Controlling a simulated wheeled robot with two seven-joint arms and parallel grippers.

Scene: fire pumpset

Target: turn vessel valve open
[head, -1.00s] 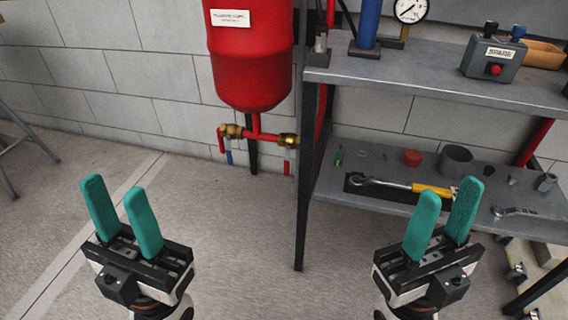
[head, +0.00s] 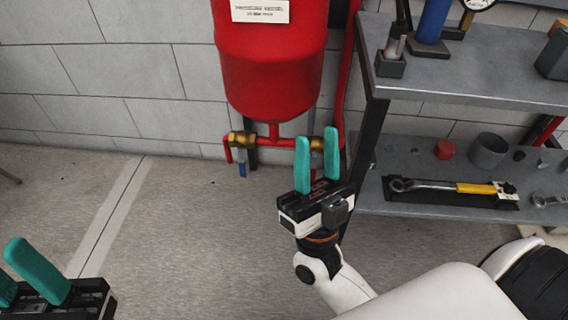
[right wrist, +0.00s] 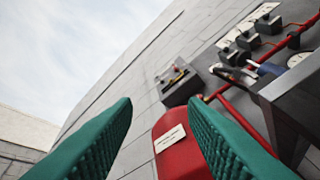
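The red pressure vessel (head: 270,65) hangs against the wall with a white label, and also shows in the right wrist view (right wrist: 184,160). Below it, a red pipe (head: 272,141) runs between two brass valves. The left brass valve (head: 240,139) has a red handle (head: 228,155) hanging down and a blue part under it. That gripper is open and empty, fingers up, in front of the valve; I cannot tell contact. My left gripper (head: 20,268) is open and partly cut off at bottom left.
A grey shelf unit (head: 470,85) stands to the right, its dark post close to my right gripper. Its lower shelf holds a yellow-handled wrench (head: 450,187), a red cap (head: 445,149) and a grey cylinder (head: 488,150).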

